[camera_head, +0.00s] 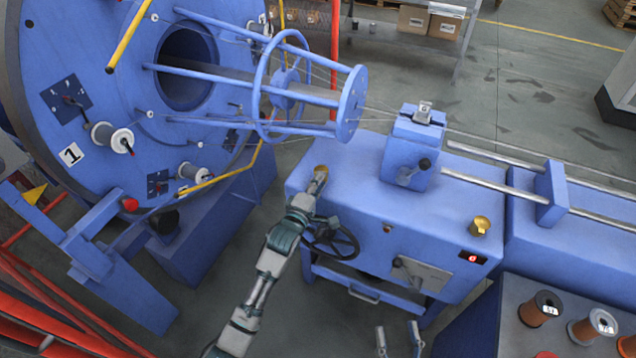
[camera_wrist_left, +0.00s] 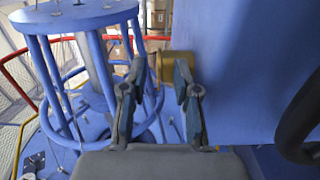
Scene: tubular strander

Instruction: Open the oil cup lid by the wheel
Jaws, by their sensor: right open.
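The brass oil cup (camera_head: 321,168) by the wheel sits at the left end of the blue machine top, above the black handwheel (camera_head: 345,241). My left gripper (camera_head: 318,182) is at this cup and partly covers it. In the left wrist view my left gripper (camera_wrist_left: 161,70) is open, and the brass cup (camera_wrist_left: 176,60) shows beyond its fingertips, partly behind the right finger. I cannot tell whether they touch, nor the lid's state. My right gripper (camera_head: 399,336) is open and empty at the bottom of the head view.
A second brass cup (camera_head: 480,226) stands further right on the blue machine top (camera_head: 350,195). A blue block with a black knob (camera_head: 410,150) stands behind. The large blue rotor (camera_head: 110,110) and its tube cage lie to the left. Wire spools (camera_head: 541,309) sit at lower right.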

